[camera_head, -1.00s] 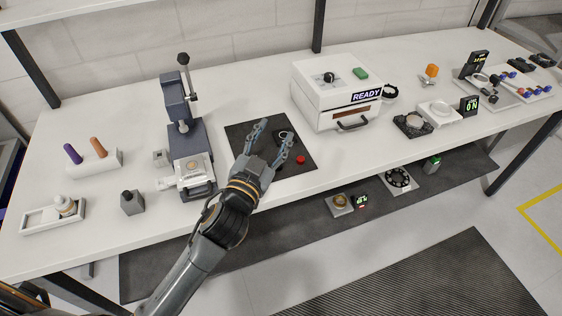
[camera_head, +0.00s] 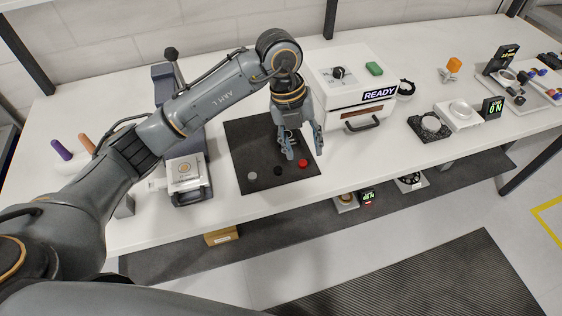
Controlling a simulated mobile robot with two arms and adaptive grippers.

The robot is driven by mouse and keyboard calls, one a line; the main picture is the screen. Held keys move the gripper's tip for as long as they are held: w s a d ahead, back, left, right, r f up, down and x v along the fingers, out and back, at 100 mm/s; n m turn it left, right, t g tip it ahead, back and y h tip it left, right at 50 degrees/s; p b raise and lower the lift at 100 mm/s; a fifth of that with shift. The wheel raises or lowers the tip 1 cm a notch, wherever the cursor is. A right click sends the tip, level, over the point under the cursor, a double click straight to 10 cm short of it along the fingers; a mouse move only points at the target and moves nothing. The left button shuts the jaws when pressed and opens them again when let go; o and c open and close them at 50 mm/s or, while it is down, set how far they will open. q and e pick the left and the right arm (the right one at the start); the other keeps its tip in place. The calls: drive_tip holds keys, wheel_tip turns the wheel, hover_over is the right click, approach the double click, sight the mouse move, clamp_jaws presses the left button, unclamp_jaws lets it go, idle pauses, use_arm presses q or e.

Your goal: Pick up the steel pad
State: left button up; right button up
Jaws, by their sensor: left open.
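The steel pad looks to be the small grey disc (camera_head: 252,176) lying near the front left of the black mat (camera_head: 240,135). A black disc (camera_head: 278,171) and a red disc (camera_head: 303,163) lie to its right in a row. My left gripper (camera_head: 304,155) is open with its fingers pointing down over the right part of the mat. It is to the right of the grey disc and apart from it. A small ringed item behind the fingers is partly hidden. My right gripper is not in view.
A white box marked READY (camera_head: 345,95) stands right of the mat. A press-like device (camera_head: 185,175) stands to the left, partly behind my arm. Small instruments (camera_head: 460,113) are further right. The table's front edge is just before the mat.

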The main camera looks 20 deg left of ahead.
use_arm(q)
drive_tip(key=w+a+r+n+y, duration=0.1)
drive_tip(key=w+a+y, duration=0.15)
drive_tip(key=a, duration=0.25)
drive_tip(key=p, duration=0.2)
hover_over(278, 169)
drive_tip(key=shift+y, duration=0.25)
wheel_tip(278, 169, down, 8)
drive_tip(key=shift+d+r, duration=0.1)
drive_tip(key=shift+d, duration=0.05)
drive_tip(key=shift+s+f+p, duration=0.1)
drive_tip(key=shift+f+p, duration=0.45)
drive_tip(key=shift+p, duration=0.05)
wheel_tip(278, 169, down, 4)
drive_tip(key=shift+r+p, duration=0.2)
drive_tip(key=shift+p, duration=0.7)
drive_tip(key=shift+f, duration=0.45)
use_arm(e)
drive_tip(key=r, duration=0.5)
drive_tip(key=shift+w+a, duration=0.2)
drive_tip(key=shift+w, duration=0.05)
use_arm(q)
drive_tip(key=shift+c, duration=0.4)
clamp_jaws()
